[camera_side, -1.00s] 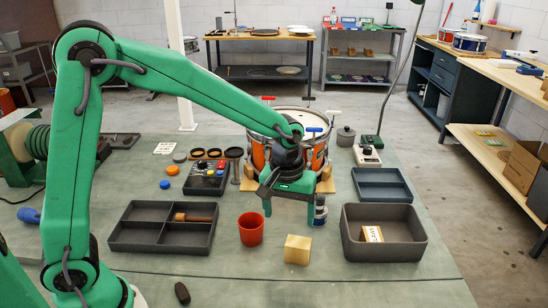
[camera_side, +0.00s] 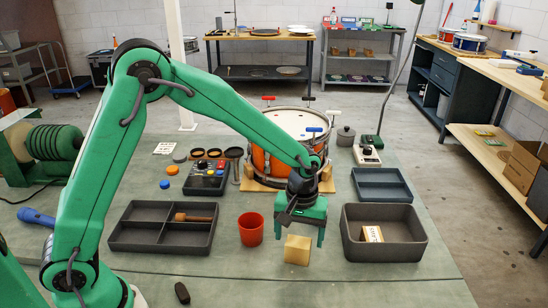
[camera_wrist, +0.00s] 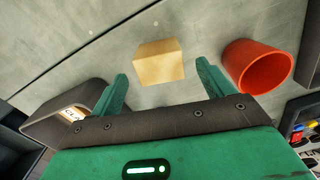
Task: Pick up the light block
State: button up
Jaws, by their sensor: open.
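The light block (camera_side: 297,250) is a pale tan wooden cube standing on the grey-green bench, between the red cup and the dark grey bin. My gripper (camera_side: 299,237) is open and empty, pointing down above and around the block's position in the side view. In the wrist view the block (camera_wrist: 160,61) lies ahead of the space between my two green fingers (camera_wrist: 161,85), apart from both. No finger visibly touches it.
A red cup (camera_side: 251,230) stands close left of the block. A grey bin (camera_side: 385,250) holding a small labelled box (camera_side: 371,234) stands to the right. A divided tray (camera_side: 137,238) with a mallet lies left. A drum (camera_side: 262,160) stands behind. The front bench is mostly clear.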

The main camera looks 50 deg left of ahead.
aim_at(299, 242)
jog(key=shift+f, duration=0.1)
jog(key=shift+f, duration=2.5)
jog(key=shift+c, duration=0.2)
jog(key=c, duration=1.1)
